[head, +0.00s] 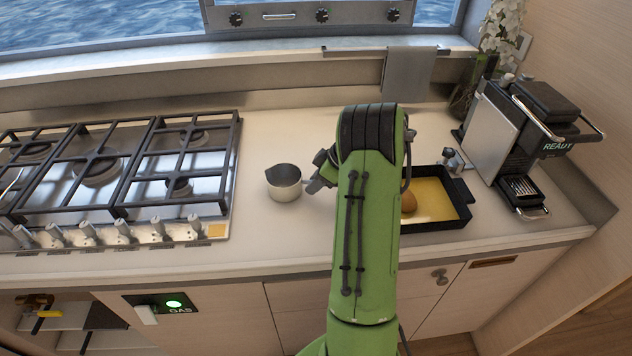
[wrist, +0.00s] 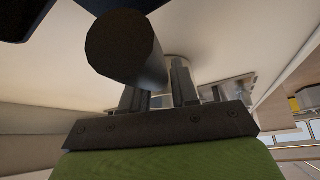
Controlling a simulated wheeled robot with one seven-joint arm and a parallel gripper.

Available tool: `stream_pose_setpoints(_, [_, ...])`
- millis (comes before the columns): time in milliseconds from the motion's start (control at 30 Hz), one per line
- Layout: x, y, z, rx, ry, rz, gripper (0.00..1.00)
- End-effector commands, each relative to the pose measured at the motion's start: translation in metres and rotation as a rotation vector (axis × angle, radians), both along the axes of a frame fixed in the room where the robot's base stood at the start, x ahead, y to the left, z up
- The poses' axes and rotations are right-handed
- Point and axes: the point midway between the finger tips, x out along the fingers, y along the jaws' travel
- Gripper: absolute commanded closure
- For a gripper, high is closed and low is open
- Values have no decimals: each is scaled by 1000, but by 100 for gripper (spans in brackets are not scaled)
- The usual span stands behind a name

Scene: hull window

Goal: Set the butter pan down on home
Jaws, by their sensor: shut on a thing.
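The butter pan (head: 285,183), a small round metal saucepan, is upright on or just above the pale counter, right of the hob. Its inside looks empty. My gripper (head: 318,179) is at the pan's right side, at its handle, partly hidden by my green arm. In the wrist view my gripper (wrist: 158,88) has its two fingers close together, and a dark round-ended bar (wrist: 125,45), seemingly the handle, lies by them. I cannot tell whether the pan's base touches the counter. No mark naming home is visible.
A gas hob (head: 120,185) with black grates stands to the left. A black tray (head: 462,197) with yellow contents and a brown round item lies right of my arm. A coffee machine (head: 520,135) stands at the far right. Counter (head: 265,140) behind the pan is clear.

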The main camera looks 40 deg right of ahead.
Motion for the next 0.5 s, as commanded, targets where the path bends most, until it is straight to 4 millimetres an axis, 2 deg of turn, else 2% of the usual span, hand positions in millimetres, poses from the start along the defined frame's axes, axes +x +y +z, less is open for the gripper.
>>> stream_pose_setpoints(33, [0,0,-3,1,-1,0,100])
stream_pose_setpoints(67, [0,0,-3,0,0,-1,66])
stream_pose_setpoints(200, [0,0,-2,0,0,-1,46])
stream_pose_setpoints(500, [0,0,1,0,0,-1,46])
